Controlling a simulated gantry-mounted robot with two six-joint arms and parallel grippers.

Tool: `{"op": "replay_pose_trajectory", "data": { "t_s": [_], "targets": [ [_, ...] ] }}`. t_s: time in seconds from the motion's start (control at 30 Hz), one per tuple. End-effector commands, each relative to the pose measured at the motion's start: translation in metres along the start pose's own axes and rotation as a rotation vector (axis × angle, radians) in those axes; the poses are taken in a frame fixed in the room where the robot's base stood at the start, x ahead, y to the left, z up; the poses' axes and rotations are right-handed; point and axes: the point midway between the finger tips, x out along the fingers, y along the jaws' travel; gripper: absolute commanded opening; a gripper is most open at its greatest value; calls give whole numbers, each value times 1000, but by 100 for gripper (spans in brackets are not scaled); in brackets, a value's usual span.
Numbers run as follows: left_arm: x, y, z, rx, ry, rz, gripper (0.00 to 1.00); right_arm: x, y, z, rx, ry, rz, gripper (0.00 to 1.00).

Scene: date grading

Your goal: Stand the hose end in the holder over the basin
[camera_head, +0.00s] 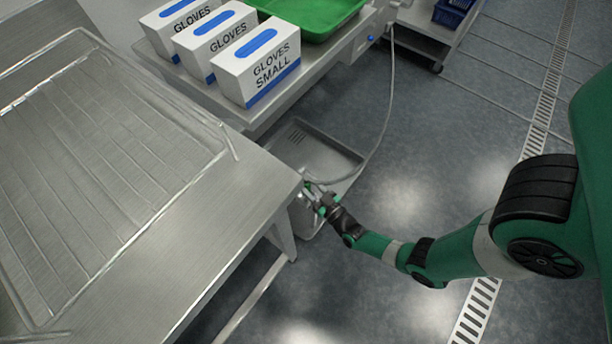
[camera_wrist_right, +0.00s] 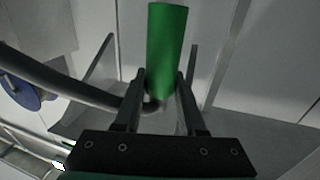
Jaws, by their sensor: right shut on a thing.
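My right gripper (camera_head: 317,194) is low beside the table corner, at the near edge of the grey floor basin (camera_head: 345,152). In the right wrist view the gripper (camera_wrist_right: 160,78) is shut on the green hose end (camera_wrist_right: 167,40), a smooth cylinder that extends beyond the fingertips. A grey hose (camera_wrist_right: 75,90) curves in from the left towards the fingers. In the head view the hose (camera_head: 389,110) hangs from the far bench and bends down into the basin. The holder cannot be made out clearly in either view. My left gripper is not in view.
A steel table (camera_head: 240,185) with a wire rack (camera_head: 110,150) fills the left, its corner close to my right gripper. Glove boxes (camera_head: 262,68) and a green tray (camera_head: 315,18) stand on the far bench. Open floor (camera_head: 440,120) lies right of the basin.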

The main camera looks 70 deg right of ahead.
Motion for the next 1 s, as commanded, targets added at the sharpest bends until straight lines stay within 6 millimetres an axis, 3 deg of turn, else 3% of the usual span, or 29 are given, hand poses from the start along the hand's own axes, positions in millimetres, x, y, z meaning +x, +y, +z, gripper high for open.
{"op": "replay_pose_trajectory", "data": {
  "t_s": [0.07, 0.1, 0.27, 0.67, 1.0],
  "targets": [
    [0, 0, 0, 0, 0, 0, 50, 0, 0, -1, 0, 3, 0, 0],
    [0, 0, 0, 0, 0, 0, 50, 0, 0, -1, 0, 3, 0, 47],
    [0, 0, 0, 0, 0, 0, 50, 0, 0, -1, 0, 2, 0, 75],
    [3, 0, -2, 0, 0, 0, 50, -9, -1, 0, 1, -3, -2, 75],
    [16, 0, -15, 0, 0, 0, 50, -81, -4, -2, 1, -3, -13, 75]
  ]
}}
